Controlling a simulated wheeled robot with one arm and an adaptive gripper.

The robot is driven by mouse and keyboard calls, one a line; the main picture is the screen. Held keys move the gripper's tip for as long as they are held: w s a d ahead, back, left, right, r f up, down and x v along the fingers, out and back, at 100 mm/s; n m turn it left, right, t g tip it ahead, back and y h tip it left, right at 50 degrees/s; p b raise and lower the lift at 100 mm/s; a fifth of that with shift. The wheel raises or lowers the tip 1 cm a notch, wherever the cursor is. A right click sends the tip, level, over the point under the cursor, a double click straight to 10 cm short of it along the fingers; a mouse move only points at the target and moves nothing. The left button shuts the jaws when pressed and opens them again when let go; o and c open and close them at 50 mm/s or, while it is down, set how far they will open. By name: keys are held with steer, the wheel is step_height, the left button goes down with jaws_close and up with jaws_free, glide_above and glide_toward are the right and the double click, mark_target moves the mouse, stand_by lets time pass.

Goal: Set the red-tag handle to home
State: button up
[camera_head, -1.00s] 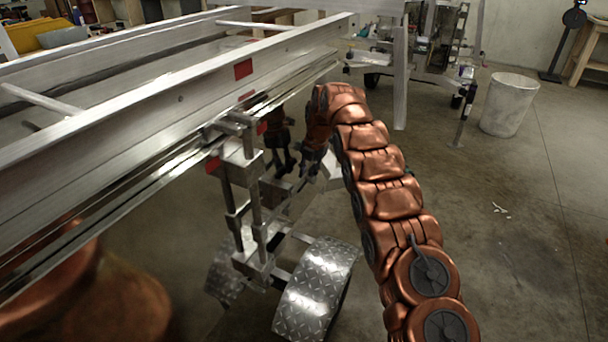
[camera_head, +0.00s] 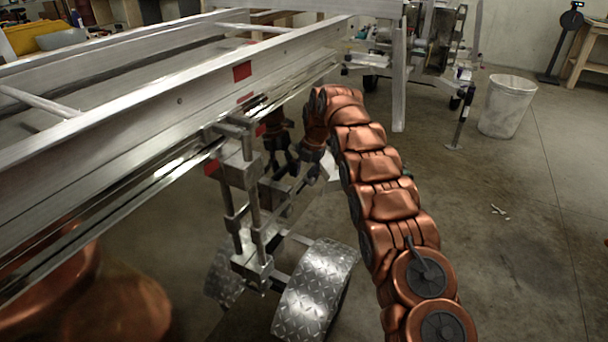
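Red tags mark the aluminium trailer frame (camera_head: 130,112): one red tag (camera_head: 242,71) on the side beam, and smaller red patches lower down by the clamp-like bracket and upright rods (camera_head: 250,185). I cannot tell which part is the red-tag handle; it may be hidden behind the rods or my wrist. My copper arm reaches up from the lower right and bends over towards the frame's underside. My gripper (camera_head: 284,163), with dark fingers, is just right of the upright rods, below the beam. It is partly hidden, and its finger opening and any contact are unclear.
A wheel with a diamond-plate fender (camera_head: 315,290) stands below the bracket. A pale bin (camera_head: 507,106) and a thin stand (camera_head: 462,118) are at the back right. Another metal trailer (camera_head: 430,50) is behind. The floor at right is mostly clear.

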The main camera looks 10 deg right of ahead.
steer(key=shift+r, duration=0.1)
steer(key=shift+s+d+r, duration=0.1)
steer(key=shift+d+r, duration=0.05)
steer(key=shift+r, duration=0.9)
steer(key=shift+s+d+r, duration=0.1)
steer(key=shift+d+r, duration=0.1)
steer(key=shift+r, duration=0.8)
steer(key=shift+s+d+r, duration=0.1)
steer(key=shift+d+r, duration=0.05)
steer(key=shift+r, duration=0.9)
steer(key=shift+s+d+r, duration=0.1)
steer(key=shift+r, duration=0.35)
